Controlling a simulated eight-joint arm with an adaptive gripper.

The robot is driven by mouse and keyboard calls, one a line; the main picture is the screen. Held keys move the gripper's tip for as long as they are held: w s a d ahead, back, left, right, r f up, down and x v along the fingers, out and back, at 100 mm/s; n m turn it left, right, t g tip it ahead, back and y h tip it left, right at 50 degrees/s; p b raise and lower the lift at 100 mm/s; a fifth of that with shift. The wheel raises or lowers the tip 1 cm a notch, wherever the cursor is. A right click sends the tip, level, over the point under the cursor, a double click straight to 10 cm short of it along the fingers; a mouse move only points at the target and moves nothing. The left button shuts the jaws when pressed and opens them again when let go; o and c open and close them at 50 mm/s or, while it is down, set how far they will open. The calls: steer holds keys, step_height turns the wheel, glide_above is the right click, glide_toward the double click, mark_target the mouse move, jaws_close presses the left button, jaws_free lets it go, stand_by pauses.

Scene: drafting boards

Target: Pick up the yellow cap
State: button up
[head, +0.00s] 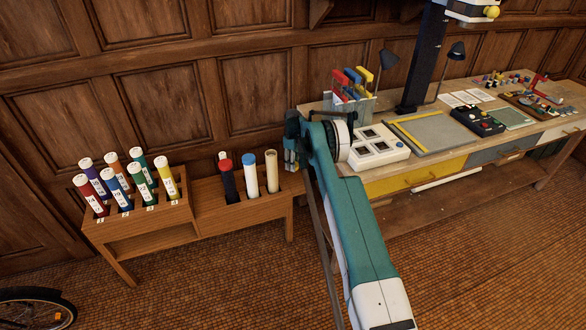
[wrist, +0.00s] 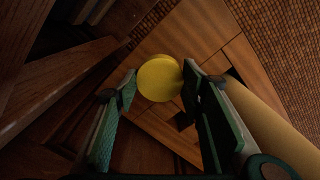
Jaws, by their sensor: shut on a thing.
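The yellow cap (wrist: 159,78) is a round disc between my two fingertips in the wrist view. My gripper (wrist: 160,80) is shut on it, with a green-edged finger at each side. In the head view my gripper (head: 291,155) is at the right end of the wooden rack, partly hidden by my arm. The cap cannot be made out there.
A cream tube (head: 271,172) stands in the rack (head: 240,208) beside blue-capped (head: 250,175) and dark red-topped (head: 226,180) tubes. A tube close to my right finger shows in the wrist view (wrist: 265,125). Several coloured tubes stand left; a workbench (head: 440,160) stands right.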

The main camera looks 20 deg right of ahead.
step_height(320, 180, up, 12)
steer(key=p, duration=0.2)
steer(key=shift+r, duration=0.25)
steer(key=shift+s, duration=0.1)
stand_by(0.5)
steer(key=s+a+r+m, duration=0.3)
steer(key=s+a, duration=0.4)
steer(key=s, duration=0.7)
steer(key=s+a+r+m, duration=0.25)
steer(key=s+a, duration=0.45)
steer(key=s, duration=0.8)
steer(key=s+a+r+m, duration=0.2)
steer(key=s+a+m, duration=0.2)
steer(key=s+a, duration=0.7)
steer(key=w+d+r+n, duration=0.2)
steer(key=w+d+n, duration=0.1)
steer(key=w, duration=0.8)
steer(key=w+d+r+n, duration=0.2)
steer(key=w+d+n, duration=0.1)
steer(key=w, duration=0.8)
steer(key=w+d+r+n, duration=0.2)
steer(key=w+d, duration=0.3)
steer(key=w, duration=0.6)
steer(key=shift+w+r+n+p, duration=0.2)
steer(key=shift+w+n+p, duration=0.15)
steer(key=shift+n, duration=0.4)
